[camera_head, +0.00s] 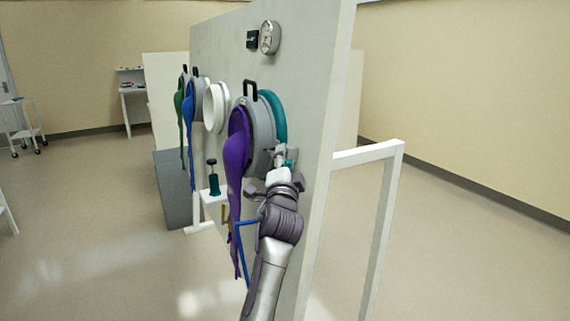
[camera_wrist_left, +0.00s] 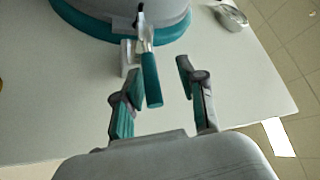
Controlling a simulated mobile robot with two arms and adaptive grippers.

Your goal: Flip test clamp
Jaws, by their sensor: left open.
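The test clamp is a small metal toggle clamp with a teal handle (camera_wrist_left: 151,80). It sits on the panel at the rim of a grey round port with a teal ring (camera_wrist_left: 178,36). My left gripper (camera_wrist_left: 160,70) is open, and the handle shows between its two fingers, nearer the left one in the left wrist view. I cannot tell whether a finger touches it. In the head view my left gripper (camera_head: 280,173) is at the panel just below the port's teal ring (camera_head: 273,110) and partly hides the clamp. My right gripper is not in view.
A purple glove (camera_head: 238,150) hangs from the port beside my left arm. A round gauge (camera_head: 269,38) is above. A white frame (camera_head: 385,190) stands right of the panel. The floor at left is mostly clear.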

